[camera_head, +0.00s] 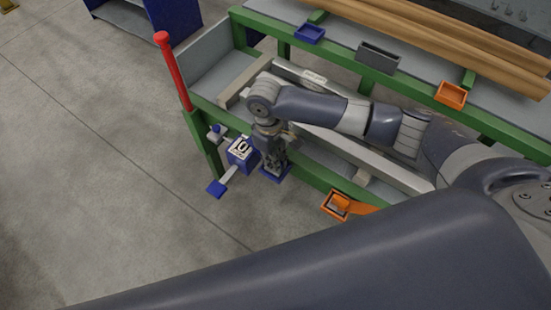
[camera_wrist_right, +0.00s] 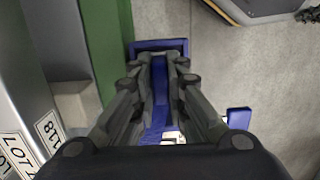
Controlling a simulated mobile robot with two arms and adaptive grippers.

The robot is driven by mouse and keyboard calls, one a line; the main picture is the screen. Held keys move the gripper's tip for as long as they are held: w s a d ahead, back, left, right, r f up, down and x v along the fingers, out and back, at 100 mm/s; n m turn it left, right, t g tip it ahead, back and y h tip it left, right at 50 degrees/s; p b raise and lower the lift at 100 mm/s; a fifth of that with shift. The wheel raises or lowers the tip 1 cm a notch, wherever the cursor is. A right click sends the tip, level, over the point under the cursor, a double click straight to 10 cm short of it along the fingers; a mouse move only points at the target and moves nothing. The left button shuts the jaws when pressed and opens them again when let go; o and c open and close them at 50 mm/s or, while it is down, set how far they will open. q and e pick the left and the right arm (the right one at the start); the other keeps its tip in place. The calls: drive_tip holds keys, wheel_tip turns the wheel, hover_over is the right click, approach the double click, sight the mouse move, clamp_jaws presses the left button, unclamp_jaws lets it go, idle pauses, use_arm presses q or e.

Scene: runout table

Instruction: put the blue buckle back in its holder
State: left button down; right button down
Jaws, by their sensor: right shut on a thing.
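My right gripper (camera_head: 273,163) points down at the green frame's front side. It also shows in the right wrist view (camera_wrist_right: 159,66), its fingers shut on the blue buckle (camera_wrist_right: 160,92), a long blue piece between them. A blue square-rimmed holder (camera_wrist_right: 178,43) lies just beyond the fingertips in that view. In the head view the blue holder (camera_head: 276,176) shows right below the fingertips, partly covered by the gripper. I cannot tell whether the buckle's end is inside the rim or just above it. My left gripper is outside both views.
A blue box with a white label (camera_head: 239,149) and a blue-ended lever (camera_head: 216,188) stand close left of the gripper. A red handle (camera_head: 172,70) rises farther left. An orange holder (camera_head: 335,205) is to the right. Blue, grey and orange trays line the rear rail.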

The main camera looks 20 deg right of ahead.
drive_tip(key=shift+f, duration=0.1)
drive_tip(key=c, duration=1.6)
unclamp_jaws()
wheel_tip(320, 180, up, 12)
drive_tip(key=w, duration=0.1)
drive_tip(key=shift+a+p, duration=0.4)
drive_tip(key=shift+a, duration=0.05)
drive_tip(key=shift+w, duration=0.1)
